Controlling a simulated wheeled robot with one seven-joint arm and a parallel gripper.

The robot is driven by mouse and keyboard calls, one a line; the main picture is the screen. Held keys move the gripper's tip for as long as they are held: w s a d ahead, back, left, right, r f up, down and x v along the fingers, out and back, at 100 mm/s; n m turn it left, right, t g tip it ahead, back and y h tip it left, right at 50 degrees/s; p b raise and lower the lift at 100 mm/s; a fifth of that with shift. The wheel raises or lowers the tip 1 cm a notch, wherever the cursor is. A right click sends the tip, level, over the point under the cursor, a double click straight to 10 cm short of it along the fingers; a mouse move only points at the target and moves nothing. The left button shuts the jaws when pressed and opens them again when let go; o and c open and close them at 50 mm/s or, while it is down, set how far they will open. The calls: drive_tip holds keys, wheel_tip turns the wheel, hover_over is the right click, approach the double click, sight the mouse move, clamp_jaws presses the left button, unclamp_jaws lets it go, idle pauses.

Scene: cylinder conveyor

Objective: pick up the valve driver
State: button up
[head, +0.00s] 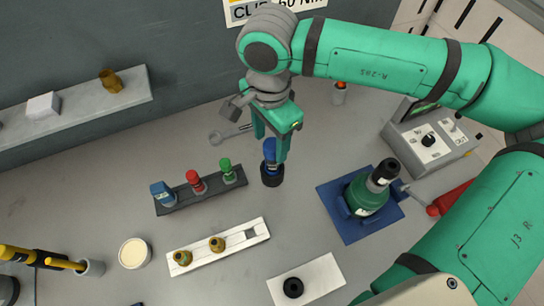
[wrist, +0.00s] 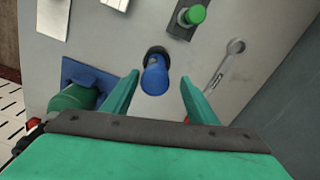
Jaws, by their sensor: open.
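The valve driver, which I take to be the blue-handled tool (head: 270,152), stands upright in a round black base (head: 271,179) near the middle of the table. It also shows in the wrist view (wrist: 155,78), between my two fingers. My gripper (head: 270,146) is open above and around the top of the blue handle, fingers pointing down. In the wrist view my gripper (wrist: 160,77) has a gap on both sides of the handle, wider on the right. No contact shows. In the head view one finger partly hides the handle.
A dark rack (head: 212,194) with blue, red and green pieces stands to the left. A wrench (head: 228,134) lies behind. A blue tray (head: 388,222) with a green cylinder (head: 366,196) is to the right. A pale rack (head: 205,254) with brass pieces is in front.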

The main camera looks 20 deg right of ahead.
sight(271, 159)
drive_tip(key=shift+s+f, duration=0.25)
drive_tip(key=shift+f, duration=1.5)
drive_tip(key=shift+s+f, duration=0.2)
drive_tip(key=shift+f, duration=1.5)
clamp_jaws()
